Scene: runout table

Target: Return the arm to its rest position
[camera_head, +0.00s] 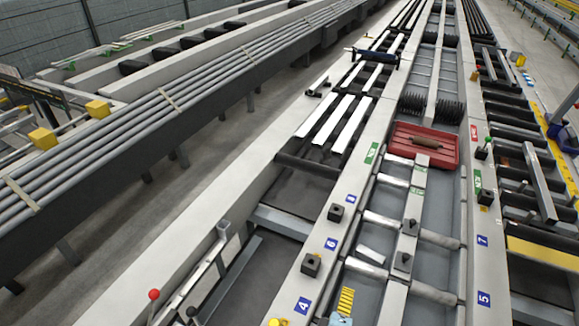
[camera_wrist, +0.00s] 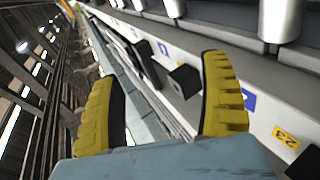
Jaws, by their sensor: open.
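My gripper (camera_wrist: 163,68) is open in the wrist view. Its two yellow ribbed fingers stand wide apart above the blue-grey palm, and nothing is held between them. Behind the fingers I see a pale rail with a dark block (camera_wrist: 184,80) and blue labels. In the head view a yellow ribbed finger (camera_head: 345,301) shows at the bottom edge, beside the roller lane. The rest of my arm is outside the head view or cannot be made out.
A red tray (camera_head: 402,149) with a brown piece (camera_head: 427,143) on it lies across the middle lane. Dark blocks (camera_head: 336,212) stand on the rail near the numbered labels. A red-knobbed lever (camera_head: 154,295) rises at lower left. Long grey pipes (camera_head: 150,118) lie on the left rack.

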